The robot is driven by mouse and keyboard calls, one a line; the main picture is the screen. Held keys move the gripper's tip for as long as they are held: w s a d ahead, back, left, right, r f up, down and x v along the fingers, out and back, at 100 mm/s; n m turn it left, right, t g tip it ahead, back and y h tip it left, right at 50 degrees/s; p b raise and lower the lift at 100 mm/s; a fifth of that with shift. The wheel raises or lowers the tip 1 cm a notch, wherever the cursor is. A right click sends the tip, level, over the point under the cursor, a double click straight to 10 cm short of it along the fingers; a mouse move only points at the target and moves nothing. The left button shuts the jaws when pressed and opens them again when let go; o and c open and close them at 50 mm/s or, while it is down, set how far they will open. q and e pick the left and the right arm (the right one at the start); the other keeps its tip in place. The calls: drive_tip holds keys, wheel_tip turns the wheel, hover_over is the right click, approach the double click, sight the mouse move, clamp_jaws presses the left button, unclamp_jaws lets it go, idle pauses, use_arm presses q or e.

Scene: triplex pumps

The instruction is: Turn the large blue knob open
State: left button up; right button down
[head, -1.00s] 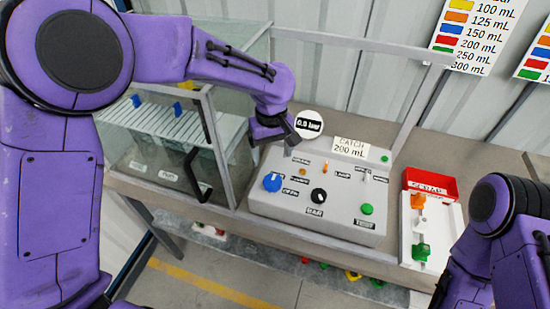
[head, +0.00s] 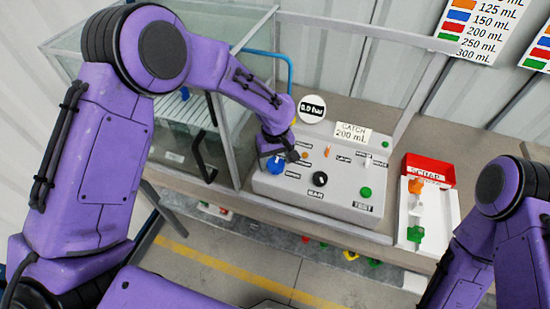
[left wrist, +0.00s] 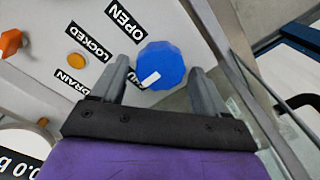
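The large blue knob (head: 276,166) sits at the left of the grey control panel (head: 290,188); my left gripper partly covers it in the head view. In the left wrist view the blue knob (left wrist: 161,63) is many-sided, with a white mark on its lower left. My left gripper (head: 270,154) is open over it. In the wrist view the left fingers (left wrist: 160,70) stand on either side of the knob, with small gaps showing. An OPEN label (left wrist: 125,20) lies above left of the knob, and another label is partly hidden by a finger. My right gripper is out of view.
A black knob (head: 320,179), a green button (head: 366,192) and small orange parts are on the panel. A round gauge (head: 312,109) stands behind it. A glass-walled tank (head: 222,100) is to the left, a red SCRAP bin (head: 430,169) to the right.

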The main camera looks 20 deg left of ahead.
use_arm(q)
drive_tip(key=c, duration=0.7)
drive_tip(key=shift+c, duration=0.2)
drive_tip(key=shift+m, duration=0.3)
drive_tip(key=m, duration=0.4)
drive_tip(key=shift+w+d+m, duration=0.1)
drive_tip(key=shift+m, duration=0.2)
drive_tip(key=m, duration=0.4)
drive_tip(key=shift+d, duration=0.1)
drive_tip(key=m, duration=0.4)
drive_tip(key=shift+d+m, duration=0.1)
drive_tip(key=shift+m, duration=2.2)
drive_tip(key=shift+d, duration=0.1)
